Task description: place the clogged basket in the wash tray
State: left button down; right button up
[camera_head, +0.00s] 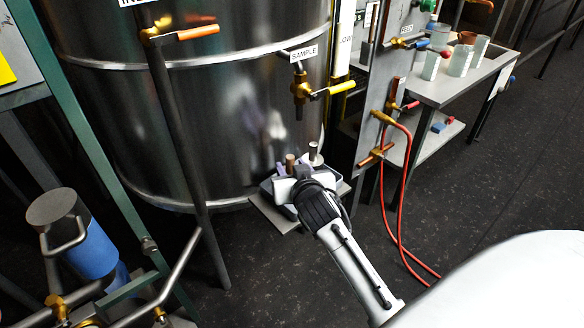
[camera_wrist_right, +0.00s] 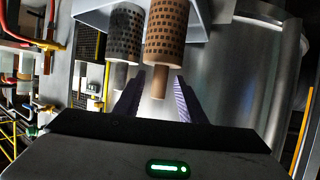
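A brown perforated basket (camera_wrist_right: 165,35) shows in the wrist view, with a plain brown stem reaching toward my right gripper (camera_wrist_right: 158,85). The fingers are open on either side of the stem, with visible gaps. A dark grey perforated basket (camera_wrist_right: 125,38) stands beside it. A pale tray (camera_wrist_right: 215,12) shows behind the baskets. In the head view my right gripper (camera_head: 291,180) is at the tray (camera_head: 267,187) near the tank's foot. A brown stem (camera_head: 290,160) and a grey stem (camera_head: 314,152) show there; my gripper hides much of the tray. My left gripper is not in view.
A large steel tank (camera_head: 210,110) rises behind the tray. A valve with a yellow handle (camera_head: 315,93) sticks out above it. A red hose (camera_head: 403,200) hangs at the right. A bench (camera_head: 440,92) with cups is farther right. Dark floor lies open to the right.

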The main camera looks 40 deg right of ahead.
jog(key=shift+r, duration=0.15)
jog(key=shift+s+r, duration=0.1)
jog(key=shift+s, duration=0.05)
jog(key=v, duration=0.6)
jog(key=s+a+f+n+g+y, duration=0.2)
jog(key=s+a+f+n+y, duration=0.1)
jog(key=s+a+f, duration=0.5)
jog(key=s+a+f+n+g+y, duration=0.2)
jog(key=s+a+f+y, duration=0.3)
jog(key=s+a+f, duration=0.4)
jog(key=s+f+n, duration=0.1)
jog(key=s+f, duration=0.3)
jog(key=shift+s+a+n+p, duration=0.2)
jog(key=shift+s+n+p, duration=0.2)
